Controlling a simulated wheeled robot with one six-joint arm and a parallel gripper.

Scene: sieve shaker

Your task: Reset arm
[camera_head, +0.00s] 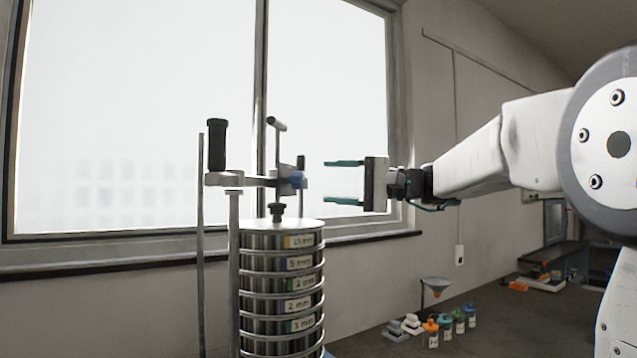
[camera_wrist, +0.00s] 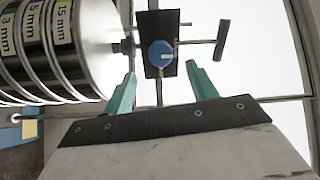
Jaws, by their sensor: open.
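My gripper (camera_head: 344,182) is open and empty, with two green fingers pointing left in the head view. It is at the height of the sieve shaker's clamp (camera_head: 262,181), a little to its right and apart from it in that view. In the wrist view the fingers of my gripper (camera_wrist: 160,92) are spread, with the blue knob (camera_wrist: 160,54) of the clamp beyond the gap between them. The sieve stack (camera_head: 281,285) stands upright below the clamp, with labelled rings. The stack also shows on its side in the wrist view (camera_wrist: 90,40).
Upright rods (camera_head: 234,270) stand beside the stack. A window (camera_head: 130,120) is behind it. On the dark counter (camera_head: 510,325) stand several small bottles (camera_head: 446,325), a funnel on a stand (camera_head: 436,284) and grey weight-like pieces (camera_head: 411,325). The air around my gripper looks clear.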

